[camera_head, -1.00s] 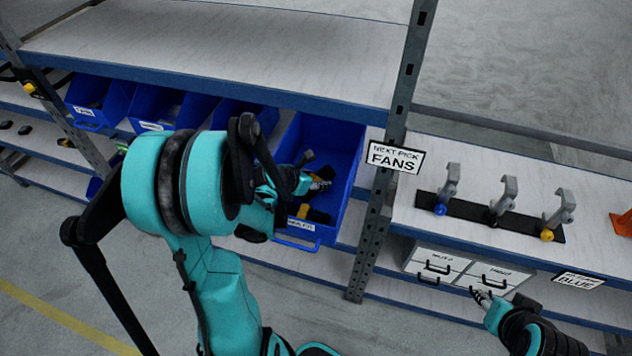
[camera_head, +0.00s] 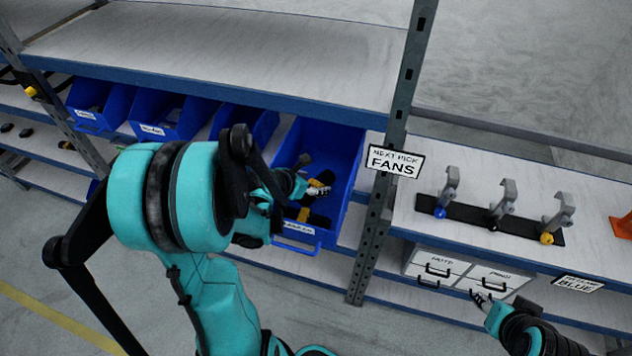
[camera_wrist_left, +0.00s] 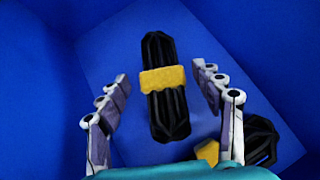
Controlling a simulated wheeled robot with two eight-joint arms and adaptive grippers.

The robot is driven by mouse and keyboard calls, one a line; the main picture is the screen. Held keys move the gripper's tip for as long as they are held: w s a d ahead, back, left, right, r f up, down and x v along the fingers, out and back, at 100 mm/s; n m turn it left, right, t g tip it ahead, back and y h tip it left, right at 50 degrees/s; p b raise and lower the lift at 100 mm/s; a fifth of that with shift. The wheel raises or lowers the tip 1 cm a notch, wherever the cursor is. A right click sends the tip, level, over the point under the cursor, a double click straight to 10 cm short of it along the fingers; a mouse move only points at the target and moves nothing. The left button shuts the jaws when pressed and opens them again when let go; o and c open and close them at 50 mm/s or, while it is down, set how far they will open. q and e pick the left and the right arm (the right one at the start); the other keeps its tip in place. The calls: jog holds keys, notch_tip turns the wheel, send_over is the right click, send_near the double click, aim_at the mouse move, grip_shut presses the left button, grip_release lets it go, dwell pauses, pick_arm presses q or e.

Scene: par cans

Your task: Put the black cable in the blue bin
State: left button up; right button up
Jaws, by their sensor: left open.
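Two black ribbed bundles with yellow bands, which look like coiled cable, lie in a blue bin (camera_head: 343,150). In the left wrist view one black cable (camera_wrist_left: 158,52) lies lengthwise between the fingers of my left gripper (camera_wrist_left: 161,76), which is open with a gap on either side. The second bundle (camera_wrist_left: 262,140) is at lower right, partly hidden by the gripper. In the head view my left gripper (camera_head: 318,189) is inside the bin, reaching over its front. My right gripper (camera_head: 483,298) is by the white drawers; its jaws are too small to read.
More blue bins (camera_head: 165,113) stand to the left under a shelf (camera_head: 230,50). A metal post (camera_head: 395,130) with a "FANS" sign (camera_head: 395,160) stands right of the bin. A rack of hooks (camera_head: 495,218) is on the right shelf, above white drawers (camera_head: 438,265).

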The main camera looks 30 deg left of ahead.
pick_arm(q)
jog(key=d+p+v, duration=0.1)
jog(key=p+v, duration=0.2)
jog(key=v, duration=0.7)
jog(key=s+d+r+m, duration=0.1)
jog(key=d+m, duration=0.4)
jog(key=m, duration=0.6)
jog(key=s+d+r+m+g+y, duration=0.1)
jog(key=s+d+m, duration=0.3)
jog(key=m, duration=0.7)
jog(key=s+d+r+m+g, duration=0.1)
jog(key=d+m, duration=0.5)
jog(key=m, duration=0.6)
jog(key=v, duration=0.2)
jog(key=shift+s+r, duration=0.2)
jog(key=shift+r, duration=0.15)
jog(key=shift+d, duration=0.15)
